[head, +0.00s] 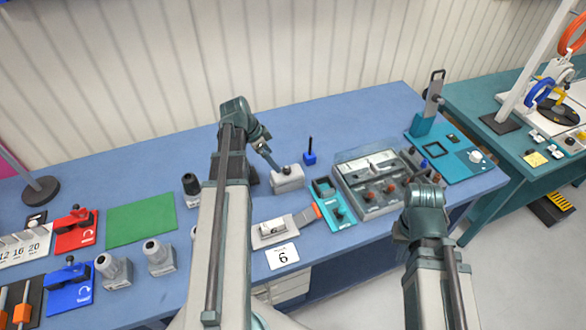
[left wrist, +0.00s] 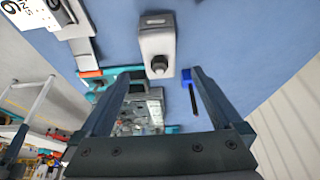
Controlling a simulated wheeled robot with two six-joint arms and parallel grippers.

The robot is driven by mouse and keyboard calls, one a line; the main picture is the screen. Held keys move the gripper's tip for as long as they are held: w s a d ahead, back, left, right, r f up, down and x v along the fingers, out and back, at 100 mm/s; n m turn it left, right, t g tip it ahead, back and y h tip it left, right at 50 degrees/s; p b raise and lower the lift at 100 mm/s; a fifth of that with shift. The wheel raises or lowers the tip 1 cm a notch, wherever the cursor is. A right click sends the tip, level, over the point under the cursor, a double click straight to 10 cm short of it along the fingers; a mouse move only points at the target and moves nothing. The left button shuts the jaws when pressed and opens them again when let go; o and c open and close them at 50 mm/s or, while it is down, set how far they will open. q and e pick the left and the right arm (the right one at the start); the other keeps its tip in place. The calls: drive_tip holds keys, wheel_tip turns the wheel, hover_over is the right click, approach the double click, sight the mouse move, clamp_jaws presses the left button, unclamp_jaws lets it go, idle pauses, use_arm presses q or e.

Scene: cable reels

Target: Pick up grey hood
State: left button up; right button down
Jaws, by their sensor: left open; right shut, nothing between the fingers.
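A grey hood (head: 287,179) with a dark round knob stands on the blue table near its middle, beside a small blue block with a black pin. The left wrist view also shows the hood (left wrist: 157,45), just beyond the fingertips and roughly between their lines. My left gripper (left wrist: 160,78) is open and empty, apart from the hood. My right arm (head: 430,240) is at the table's front edge on the right. Its gripper is shut and empty, mostly hidden by the arm links.
The blue block (head: 309,158) is close to the hood. A teal tray (head: 330,203) and a grey parts case (head: 370,182) stand to the right. A card marked 6 (head: 283,257) lies in front.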

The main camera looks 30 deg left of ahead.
sight(283, 172)
use_arm(q)
drive_tip(key=shift+s, duration=0.1)
drive_tip(key=shift+f+b, duration=0.2)
drive_tip(key=shift+b, duration=0.1)
drive_tip(key=b+x, duration=0.7)
drive_tip(key=x, duration=0.1)
drive_tip(key=shift+d, duration=0.15)
drive_tip(key=shift+f+b, duration=0.15)
drive_tip(key=shift+b, duration=0.15)
drive_tip(key=b+x, duration=0.4)
drive_tip(key=x, duration=0.1)
drive_tip(key=shift+b, duration=0.35)
drive_tip(key=shift+d, duration=0.1)
drive_tip(key=shift+c, duration=0.2)
drive_tip(key=c, duration=1.5)
drive_tip(key=shift+r, duration=0.25)
